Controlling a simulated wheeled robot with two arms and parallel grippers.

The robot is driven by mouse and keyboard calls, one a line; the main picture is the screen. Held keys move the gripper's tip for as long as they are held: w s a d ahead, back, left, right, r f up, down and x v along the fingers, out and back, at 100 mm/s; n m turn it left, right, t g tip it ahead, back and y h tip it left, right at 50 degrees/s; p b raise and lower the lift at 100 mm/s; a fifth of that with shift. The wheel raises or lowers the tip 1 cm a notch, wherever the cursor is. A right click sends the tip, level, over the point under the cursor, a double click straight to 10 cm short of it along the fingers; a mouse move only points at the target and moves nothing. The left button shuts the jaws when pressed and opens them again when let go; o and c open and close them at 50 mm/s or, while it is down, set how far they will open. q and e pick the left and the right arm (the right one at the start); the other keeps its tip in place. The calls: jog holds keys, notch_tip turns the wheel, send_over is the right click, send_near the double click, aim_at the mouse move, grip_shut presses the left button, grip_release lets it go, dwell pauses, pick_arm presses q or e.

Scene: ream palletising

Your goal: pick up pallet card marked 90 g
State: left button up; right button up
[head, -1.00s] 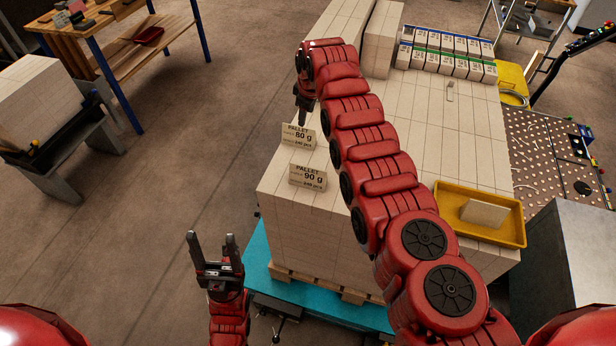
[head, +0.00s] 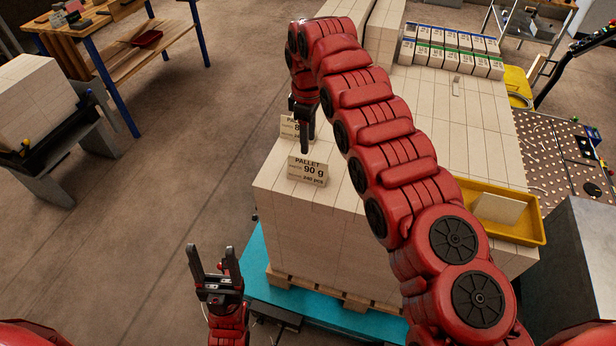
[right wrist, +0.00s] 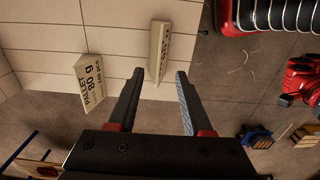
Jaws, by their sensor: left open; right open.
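The pallet card marked 90 g (head: 308,171) stands on top of the ream stack, near its left front edge. In the right wrist view the card (right wrist: 161,48) shows nearly edge-on, its near end between the fingertips. The card marked 80 g (head: 289,128) stands behind it, partly hidden by my right gripper (head: 304,148); it also shows in the right wrist view (right wrist: 90,84). My right gripper is open, pointing down just above and behind the 90 g card; I cannot tell whether it touches. My left gripper (head: 211,250) is open and empty, left of the stack.
The ream stack (head: 330,238) rests on a wooden pallet (head: 318,292) over a turquoise base (head: 262,278). A yellow tray (head: 530,238) holding a pale block lies on the stack at right. Labelled boxes (head: 450,56) stand at the back.

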aim_at(308, 160)
jog(key=shift+f, duration=0.65)
jog(key=shift+f+p, duration=0.45)
jog(key=shift+p, duration=0.15)
notch_tip(308, 160, down, 4)
jog(key=shift+r+p, duration=0.1)
jog(key=shift+p, duration=0.9)
jog(key=shift+f, duration=0.3)
jog(key=shift+w, duration=0.1)
grip_shut()
